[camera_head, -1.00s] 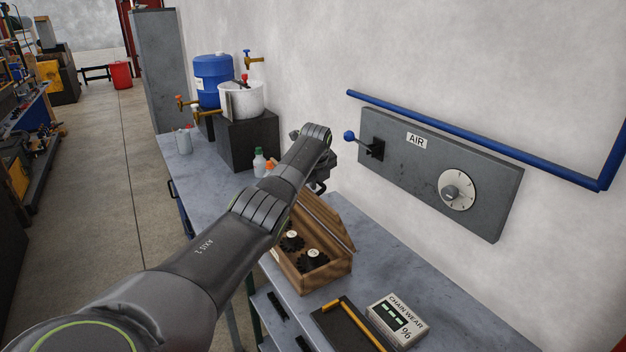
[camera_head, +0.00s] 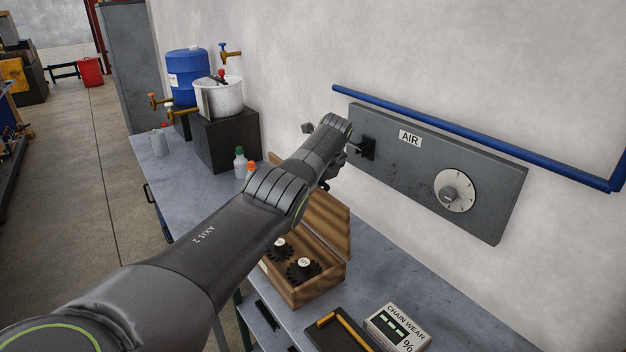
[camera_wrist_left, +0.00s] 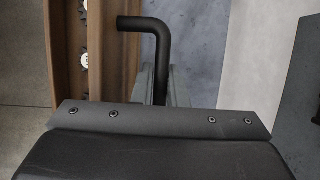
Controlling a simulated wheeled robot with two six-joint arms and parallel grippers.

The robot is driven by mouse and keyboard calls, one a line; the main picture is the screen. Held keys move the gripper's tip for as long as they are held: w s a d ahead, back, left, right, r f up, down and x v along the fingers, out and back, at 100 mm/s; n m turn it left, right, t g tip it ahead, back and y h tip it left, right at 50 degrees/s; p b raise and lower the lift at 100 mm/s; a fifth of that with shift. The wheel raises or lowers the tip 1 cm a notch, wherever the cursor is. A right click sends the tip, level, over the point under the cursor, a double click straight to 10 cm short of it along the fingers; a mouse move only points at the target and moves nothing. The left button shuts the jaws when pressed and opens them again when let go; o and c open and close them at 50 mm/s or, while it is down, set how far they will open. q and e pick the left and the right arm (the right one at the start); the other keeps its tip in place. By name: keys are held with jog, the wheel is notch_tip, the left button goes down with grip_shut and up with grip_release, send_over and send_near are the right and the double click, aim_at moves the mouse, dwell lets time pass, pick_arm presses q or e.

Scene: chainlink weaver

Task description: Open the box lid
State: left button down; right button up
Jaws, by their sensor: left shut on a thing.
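The wooden box (camera_head: 321,287) stands on the grey bench with its top open, showing dark toothed wheels (camera_head: 303,268) inside. Its lid (camera_head: 328,222) is raised at the wall side, partly hidden by my left arm. In the left wrist view, the box's wood and wheels (camera_wrist_left: 84,60) show at the left, beside a black bent rod (camera_wrist_left: 156,27) that looks like the lid's handle. My left gripper (camera_wrist_left: 160,84) is shut on this rod. In the head view the gripper is mostly hidden behind my arm. My right gripper is not in view.
A black tray (camera_head: 325,337) with a yellow bar and a chain wear gauge (camera_head: 397,327) lie right of the box. Small bottles (camera_head: 240,163) and a dark block (camera_head: 226,140) stand behind it. A grey AIR panel (camera_head: 415,190) and blue pipe (camera_head: 480,135) are on the wall.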

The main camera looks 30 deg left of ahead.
pick_arm(q)
jog(key=shift+w+f, duration=0.1)
dwell(0.6)
jog(key=c, duration=1.5)
grip_release()
jog(key=shift+o, duration=0.2)
